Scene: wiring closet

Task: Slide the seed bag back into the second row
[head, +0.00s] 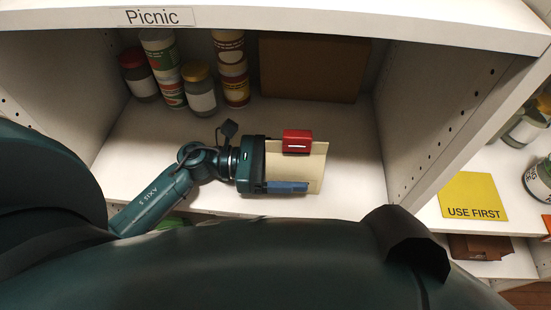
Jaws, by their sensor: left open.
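A cream, flat-faced packet (308,167), which looks like the seed bag, is on the shelf (345,130) under the "Picnic" label. Its printing cannot be made out. My left gripper (292,165) reaches in from the left and is open, with a red-tipped finger on the packet's far side and a blue-tipped finger on its near side. The packet shows between the fingers; whether either finger touches it I cannot tell. My right gripper is not in view.
Jars and patterned cans (165,75) stand at the back left. A brown box (312,69) stands at the back right. The shelf's right wall (420,115) is close. A yellow "USE FIRST" card (472,196) is in the neighbouring bay. Shelf floor right of the packet is clear.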

